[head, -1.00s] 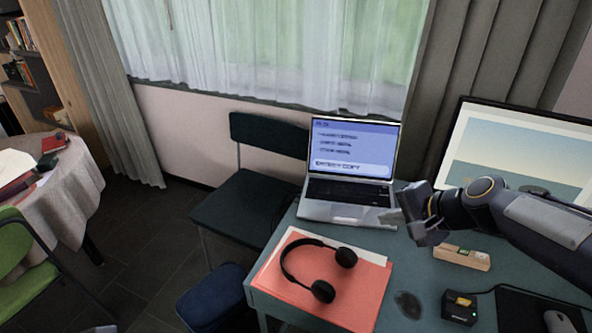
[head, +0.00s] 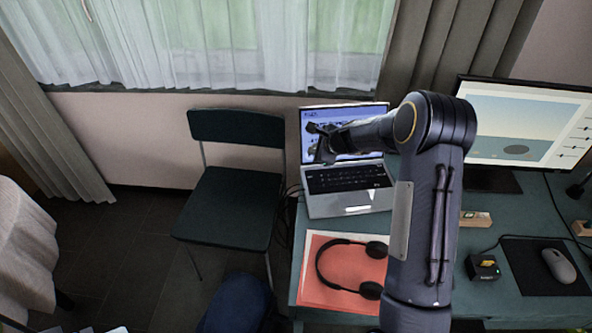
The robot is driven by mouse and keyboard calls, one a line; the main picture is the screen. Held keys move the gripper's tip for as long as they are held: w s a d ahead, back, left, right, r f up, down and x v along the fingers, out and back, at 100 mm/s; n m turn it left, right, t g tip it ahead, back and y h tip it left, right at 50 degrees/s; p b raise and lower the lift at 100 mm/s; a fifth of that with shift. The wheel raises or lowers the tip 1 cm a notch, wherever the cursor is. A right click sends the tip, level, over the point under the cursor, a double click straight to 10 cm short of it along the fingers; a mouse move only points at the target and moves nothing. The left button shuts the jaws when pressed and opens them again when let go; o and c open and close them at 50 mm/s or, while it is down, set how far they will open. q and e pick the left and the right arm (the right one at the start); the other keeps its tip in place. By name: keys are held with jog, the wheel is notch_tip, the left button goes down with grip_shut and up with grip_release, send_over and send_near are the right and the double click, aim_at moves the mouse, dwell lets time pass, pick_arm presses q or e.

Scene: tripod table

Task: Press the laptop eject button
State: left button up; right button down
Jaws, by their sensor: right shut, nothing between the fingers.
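The open silver laptop (head: 322,207) stands on the teal table, its screen lit blue and its dark keyboard (head: 345,178) facing me. My right gripper (head: 322,150) is shut and empty. In the picture it overlaps the left part of the laptop screen, just above the keyboard's back edge; I cannot tell whether it touches the laptop. My right forearm covers much of the screen and the laptop's right edge. I cannot make out an eject button. My left gripper is not in view.
Black headphones (head: 320,262) lie on a red folder (head: 345,295) in front of the laptop. A monitor (head: 530,125), a mouse (head: 558,265) on a dark mat and a small black box (head: 483,267) are on the right. A dark chair (head: 230,205) stands left of the table.

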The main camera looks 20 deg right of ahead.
aim_at(310, 177)
jog(key=shift+w+f, duration=0.1)
jog(key=shift+f, duration=0.05)
notch_tip(310, 177, down, 9)
jog(key=b, duration=0.8)
dwell(2.0)
jog(key=shift+f+b, duration=0.3)
jog(key=shift+b, duration=0.15)
